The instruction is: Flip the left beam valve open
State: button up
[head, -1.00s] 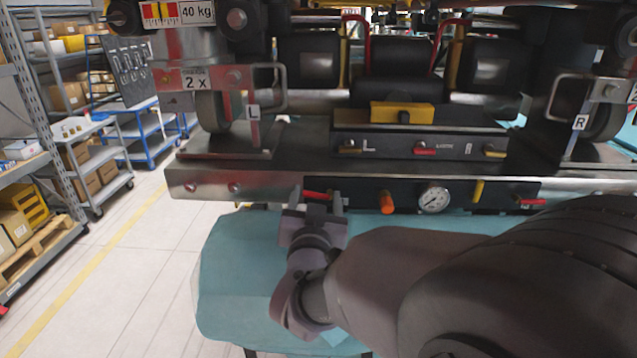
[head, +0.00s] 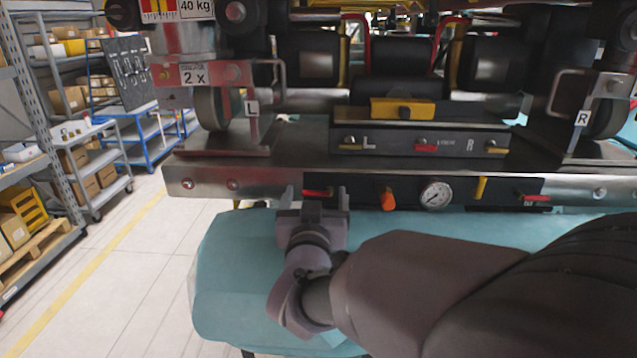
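The left beam valve, a small red lever (head: 318,193), sits at the left end of the black panel on the front beam. The lever lies roughly level along the panel. My gripper (head: 316,200) is open, with one finger on each side of the red lever as seen in the head view. Nothing shows held between the fingers. I cannot tell whether the fingers touch the lever or stand just in front of it. The lower part of the valve is hidden behind the gripper.
To the right on the panel are an orange knob (head: 388,201), a round gauge (head: 435,195), a yellow lever (head: 480,188) and another red lever (head: 536,198). A block with L and R levers (head: 385,142) stands above. A teal surface (head: 235,265) lies below.

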jog(key=shift+s, duration=0.1)
jog(key=s+b, duration=0.4)
jog(key=s, duration=1.3)
notch_tip(320, 180, down, 13)
jog(key=s+d+g+y+b, duration=0.2)
jog(key=g+y+b, duration=0.35)
jog(key=b, duration=0.25)
jog(key=s+d+f+m+g+h+b, duration=0.3)
jog(key=s+d+f+g, duration=0.3)
jog(key=s+d+f, duration=0.3)
jog(key=s+f+m, duration=0.1)
jog(key=s+f, duration=0.2)
jog(key=shift+d+f+g+b, duration=0.25)
jog(key=shift+d+g+b, duration=0.05)
jog(key=shift+g+b, duration=0.1)
